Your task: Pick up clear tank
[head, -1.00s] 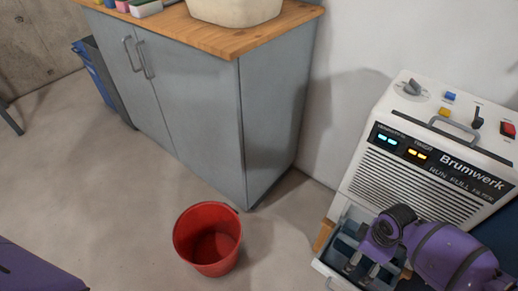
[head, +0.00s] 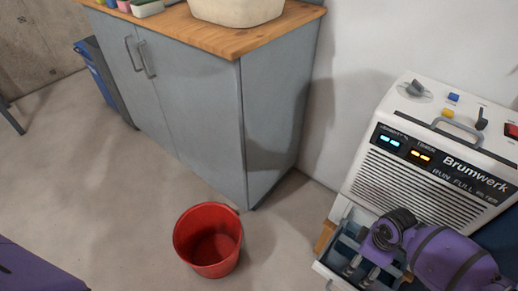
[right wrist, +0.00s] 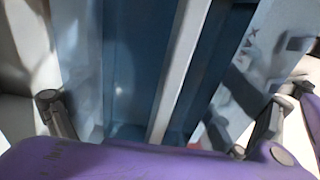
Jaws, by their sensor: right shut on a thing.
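The clear tank (head: 322,268) is a bluish see-through tray at the foot of the white Brumwerk machine (head: 425,170), low at the right of the head view. Its walls and blue inside fill the middle of the right wrist view (right wrist: 125,70). My right gripper (head: 357,266) reaches over the tank from the right, its fingers pointing down and shut on it. The wrist view shows a finger at each side of the tank. The tank's far side is hidden by my purple wrist. My left gripper is not in view.
A red bucket (head: 208,240) stands on the floor left of the machine. A grey cabinet (head: 200,110) with a wooden top (head: 230,40) is behind it, holding a cream basin (head: 237,10).

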